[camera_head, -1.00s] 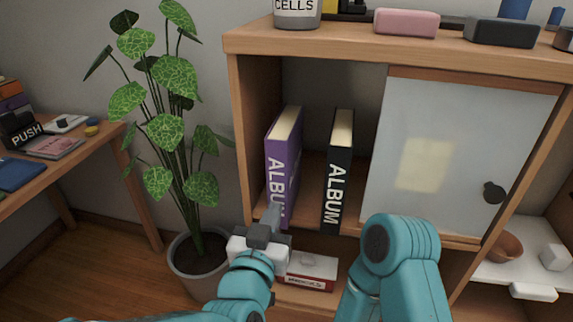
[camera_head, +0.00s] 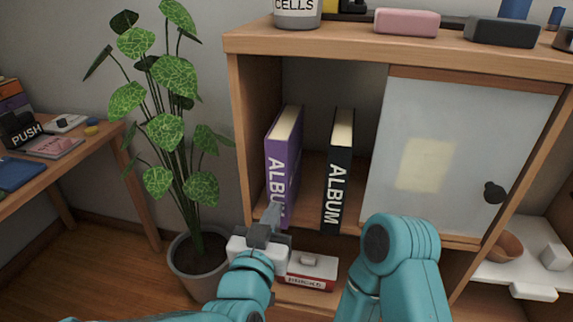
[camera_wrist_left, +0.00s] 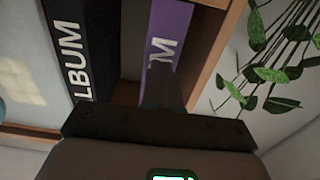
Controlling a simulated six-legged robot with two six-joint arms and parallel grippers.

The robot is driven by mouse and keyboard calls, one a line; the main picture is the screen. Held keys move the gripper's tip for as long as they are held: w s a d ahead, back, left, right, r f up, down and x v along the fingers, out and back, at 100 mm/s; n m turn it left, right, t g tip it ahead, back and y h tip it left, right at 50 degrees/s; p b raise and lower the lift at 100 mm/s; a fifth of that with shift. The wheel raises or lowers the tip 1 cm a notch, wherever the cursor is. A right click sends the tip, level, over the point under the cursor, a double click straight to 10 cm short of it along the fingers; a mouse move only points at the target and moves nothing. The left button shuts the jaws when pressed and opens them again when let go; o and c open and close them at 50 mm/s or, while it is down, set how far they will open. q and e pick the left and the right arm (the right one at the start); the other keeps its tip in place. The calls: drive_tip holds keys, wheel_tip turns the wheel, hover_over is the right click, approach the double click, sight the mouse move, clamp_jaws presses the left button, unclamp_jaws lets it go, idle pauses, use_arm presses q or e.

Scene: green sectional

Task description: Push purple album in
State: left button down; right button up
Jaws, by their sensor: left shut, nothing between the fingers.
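The purple album (camera_head: 284,160) stands upright on the cabinet's open shelf, its lettered spine facing me. It also shows in the left wrist view (camera_wrist_left: 182,45). A black album (camera_head: 338,175) stands to its right with a gap between them. My left gripper (camera_head: 272,213) is shut and empty, its tip in front of the lower part of the purple spine. In the left wrist view the fingers (camera_wrist_left: 162,85) overlap the purple spine; I cannot tell whether they touch it. The right gripper is out of view.
The wooden cabinet (camera_head: 245,120) has a pale sliding door (camera_head: 455,150) with a dark knob on the right. A red-and-white box (camera_head: 312,268) lies on the lower shelf. A potted plant (camera_head: 185,150) stands close to the left, beside a desk (camera_head: 110,140).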

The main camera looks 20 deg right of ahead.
sight(280, 197)
use_arm(q)
drive_tip(key=shift+w, duration=0.15)
idle(0.4)
drive_tip(key=shift+x, duration=2.6)
drive_tip(key=shift+p+x, duration=0.35)
drive_tip(key=shift+x, duration=1.55)
drive_tip(key=shift+s+a, duration=0.1)
drive_tip(key=shift+s, duration=0.15)
drive_tip(key=b+v, duration=0.5)
drive_tip(key=v, duration=0.8)
drive_tip(key=shift+s+a, duration=0.1)
